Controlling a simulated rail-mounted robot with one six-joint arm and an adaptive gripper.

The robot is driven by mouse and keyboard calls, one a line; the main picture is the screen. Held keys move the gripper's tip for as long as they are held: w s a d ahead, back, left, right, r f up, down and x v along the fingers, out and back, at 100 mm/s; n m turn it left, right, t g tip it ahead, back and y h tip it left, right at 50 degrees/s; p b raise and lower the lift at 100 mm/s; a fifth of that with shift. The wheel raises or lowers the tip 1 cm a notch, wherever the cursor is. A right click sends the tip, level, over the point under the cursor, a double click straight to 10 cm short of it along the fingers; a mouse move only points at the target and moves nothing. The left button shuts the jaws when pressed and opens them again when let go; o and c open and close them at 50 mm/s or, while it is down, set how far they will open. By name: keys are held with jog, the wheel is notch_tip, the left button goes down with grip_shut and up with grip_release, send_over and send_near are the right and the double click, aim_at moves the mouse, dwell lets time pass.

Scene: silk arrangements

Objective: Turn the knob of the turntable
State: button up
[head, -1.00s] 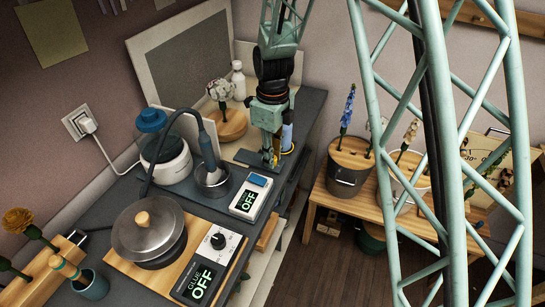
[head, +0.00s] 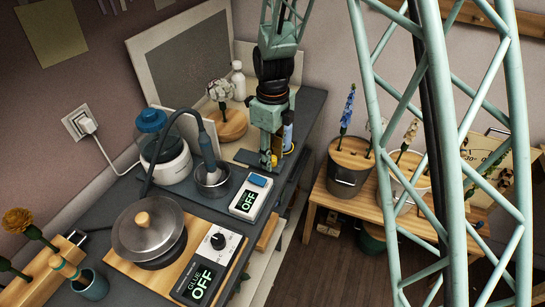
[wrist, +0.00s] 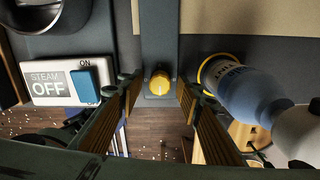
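A small round yellow knob (wrist: 159,83) sits on a grey strip in the middle of the wrist view. A bit of yellow, likely this knob, shows beside my fingertips in the head view (head: 274,160). My gripper (wrist: 159,98) is open, with one finger on each side of the knob and a visible gap on both sides. In the head view my gripper (head: 268,162) points down at the right edge of the dark bench. The round wooden turntable (head: 232,125), with a pale flower on it, stands left of my gripper.
A blue bottle (wrist: 250,92) stands close to the right finger in the wrist view. A white steamer box (head: 250,196) reading OFF, with a blue switch, is near the left finger. A metal cup (head: 212,181) and a lidded pot (head: 148,231) stand nearer on the bench.

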aim_at(273, 157)
notch_tip(273, 157, up, 12)
dwell(1.1)
jog(key=shift+d+r, duration=0.1)
jog(key=shift+r, duration=0.05)
dwell(0.4)
jog(key=s+d+r+n+t, duration=0.1)
jog(key=s+d+r+n, duration=0.5)
jog(key=s+r, duration=0.25)
jog(key=s+d+r+n+t, duration=0.1)
jog(key=s+d+r+n, duration=0.5)
jog(key=s+r, duration=0.3)
jog(key=s+d+r+n+t, duration=0.1)
jog(key=s+d+r+n, duration=0.1)
jog(key=s+n, duration=0.4)
jog(key=s+d+r+n+t, duration=0.1)
jog(key=s+d+r+n, duration=0.2)
jog(key=s, duration=1.2)
jog(key=d+n, duration=0.2)
jog(key=n, duration=0.1)
jog(key=shift+s+n+b, duration=0.15)
jog(key=shift+n+b, duration=0.15)
jog(key=shift+b, duration=0.05)
